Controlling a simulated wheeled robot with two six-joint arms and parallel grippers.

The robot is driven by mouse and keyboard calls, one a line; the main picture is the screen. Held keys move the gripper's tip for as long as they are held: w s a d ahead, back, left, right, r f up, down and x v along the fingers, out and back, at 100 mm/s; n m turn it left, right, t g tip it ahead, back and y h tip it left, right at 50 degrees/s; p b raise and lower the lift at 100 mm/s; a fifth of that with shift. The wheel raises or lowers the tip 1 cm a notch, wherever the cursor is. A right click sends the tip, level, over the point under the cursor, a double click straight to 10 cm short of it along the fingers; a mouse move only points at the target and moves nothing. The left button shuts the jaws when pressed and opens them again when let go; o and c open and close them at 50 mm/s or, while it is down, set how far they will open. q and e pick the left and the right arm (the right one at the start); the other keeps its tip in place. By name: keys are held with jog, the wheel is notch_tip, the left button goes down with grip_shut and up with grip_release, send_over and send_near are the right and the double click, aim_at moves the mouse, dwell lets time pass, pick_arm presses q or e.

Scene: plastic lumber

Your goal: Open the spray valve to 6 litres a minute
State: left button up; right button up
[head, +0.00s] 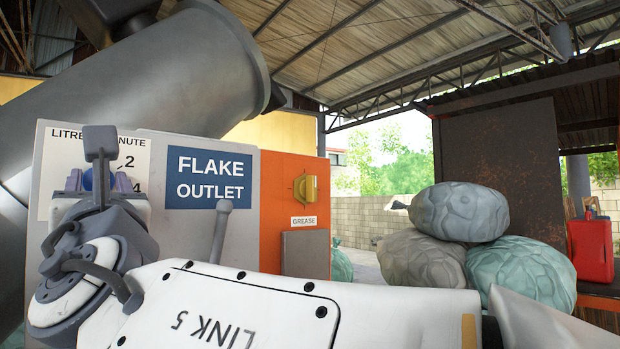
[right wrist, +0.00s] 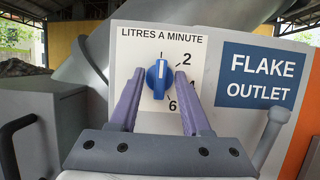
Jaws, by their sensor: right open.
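The spray valve is a blue knob (right wrist: 159,80) on a white dial plate (right wrist: 138,47) headed LITRES A MINUTE. Its white pointer line points straight up, left of the 2; the 6 is at its lower right. In the head view the knob (head: 87,180) is mostly hidden behind my right gripper (head: 95,182). In the right wrist view my right gripper (right wrist: 160,82) is open, one purple finger on each side of the knob. I cannot tell whether the fingers touch it. My left gripper is not in view.
A FLAKE OUTLET sign (head: 209,179) and a grey lever (head: 221,228) are right of the dial. An orange panel (head: 289,215) carries a yellow GREASE knob (head: 305,188). Stacked bags (head: 460,212) and a red can (head: 590,248) stand farther right. A black handle (right wrist: 10,145) is at left.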

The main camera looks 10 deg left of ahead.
grip_shut()
jog(key=shift+m, duration=0.3)
